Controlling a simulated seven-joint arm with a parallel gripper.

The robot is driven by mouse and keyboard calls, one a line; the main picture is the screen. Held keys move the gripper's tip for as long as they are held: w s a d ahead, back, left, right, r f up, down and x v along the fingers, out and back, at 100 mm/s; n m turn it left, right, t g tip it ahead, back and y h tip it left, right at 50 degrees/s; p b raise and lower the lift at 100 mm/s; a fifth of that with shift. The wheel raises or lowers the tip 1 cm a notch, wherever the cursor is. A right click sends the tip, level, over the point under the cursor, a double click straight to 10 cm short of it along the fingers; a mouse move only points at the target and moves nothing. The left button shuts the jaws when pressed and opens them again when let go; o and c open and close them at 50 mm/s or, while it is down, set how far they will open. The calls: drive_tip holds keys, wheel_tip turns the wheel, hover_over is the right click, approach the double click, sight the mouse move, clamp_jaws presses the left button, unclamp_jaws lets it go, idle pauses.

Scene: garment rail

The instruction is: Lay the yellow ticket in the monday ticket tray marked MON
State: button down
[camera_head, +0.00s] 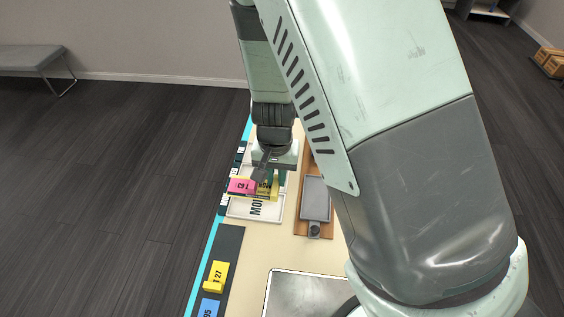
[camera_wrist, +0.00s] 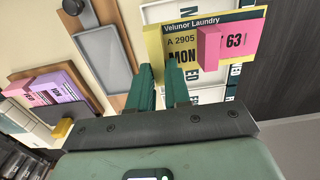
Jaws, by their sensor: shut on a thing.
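The yellow ticket (camera_wrist: 178,45), printed Velunor Laundry, A 2905 and MON, is held at the tips of my gripper (camera_wrist: 163,72). A pink piece marked 63 (camera_wrist: 234,40) covers its right part in the wrist view. In the head view the ticket (camera_head: 268,191) and the pink piece show below my gripper (camera_head: 266,176), over the far part of the white tray marked MON (camera_head: 268,218). The ticket hides part of that tray and its lettering. I cannot tell the ticket's height above the tray.
A grey tray on a wooden board (camera_head: 316,199) lies right of the MON tray. Yellow (camera_head: 215,276) and blue (camera_head: 209,307) numbered tags lie on a dark strip nearer. Pink and purple tags (camera_wrist: 60,84) show in the wrist view. A metal plate (camera_head: 300,295) is at the front.

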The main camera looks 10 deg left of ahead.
drive_tip(key=shift+f, duration=3.8)
drive_tip(key=shift+f, duration=0.25)
drive_tip(key=c, duration=0.5)
unclamp_jaws()
drive_tip(key=shift+r, duration=0.1)
drive_tip(key=shift+r, duration=2.4)
drive_tip(key=shift+r, duration=0.1)
drive_tip(key=shift+r, duration=2.4)
